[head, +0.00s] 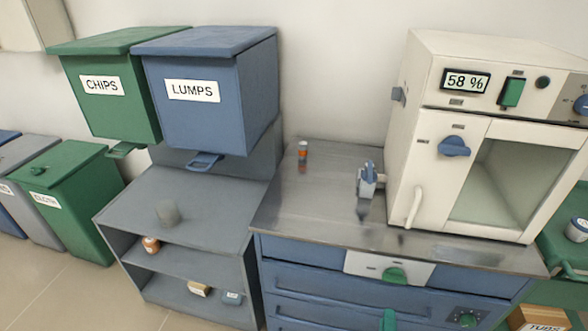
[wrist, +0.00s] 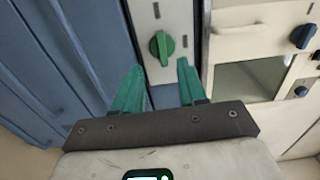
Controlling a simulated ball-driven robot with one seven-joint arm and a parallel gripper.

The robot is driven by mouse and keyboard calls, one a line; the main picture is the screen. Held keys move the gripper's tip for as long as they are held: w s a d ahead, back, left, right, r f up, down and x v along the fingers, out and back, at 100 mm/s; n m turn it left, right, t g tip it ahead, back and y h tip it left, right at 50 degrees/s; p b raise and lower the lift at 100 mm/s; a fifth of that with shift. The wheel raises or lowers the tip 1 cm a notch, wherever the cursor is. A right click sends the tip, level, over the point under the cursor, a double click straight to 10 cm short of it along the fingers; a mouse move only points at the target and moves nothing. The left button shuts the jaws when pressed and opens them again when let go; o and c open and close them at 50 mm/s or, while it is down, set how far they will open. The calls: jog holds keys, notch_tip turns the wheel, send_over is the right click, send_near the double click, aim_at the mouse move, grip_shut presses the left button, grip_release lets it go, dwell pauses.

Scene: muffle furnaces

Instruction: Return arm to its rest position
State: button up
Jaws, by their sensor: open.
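My gripper (wrist: 160,82) shows in the wrist view with its two green fingers spread apart and nothing between them. Beyond the fingertips is a green knob (wrist: 161,46) on a pale panel; it looks apart from the fingers. The same knob (head: 395,276) shows in the head view on the front of the blue drawer unit (head: 320,288). A small green shape at the bottom edge of the head view may be a fingertip; I cannot tell. The rest of my arm is out of the head view.
Green CHIPS (head: 105,115) and blue LUMPS (head: 210,120) bins hang over a grey shelf (head: 190,205). Floor (head: 60,295) shows at the lower left.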

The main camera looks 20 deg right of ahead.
jog(key=a+r+n+g+y, duration=0.2)
jog(key=a+n+g+y, duration=0.1)
jog(key=a+n+y, duration=1.3)
jog(key=s+d+r+n+g+h, duration=0.1)
jog(key=s+d+n+g+h, duration=0.2)
jog(key=s, duration=0.6)
jog(key=s+d+r+n+g+h, duration=0.2)
jog(key=s+d+n+g, duration=0.3)
jog(key=s+g, duration=0.3)
jog(key=shift+s+d+h, duration=0.4)
jog(key=shift+s+h, duration=0.15)
jog(key=shift+h, duration=0.05)
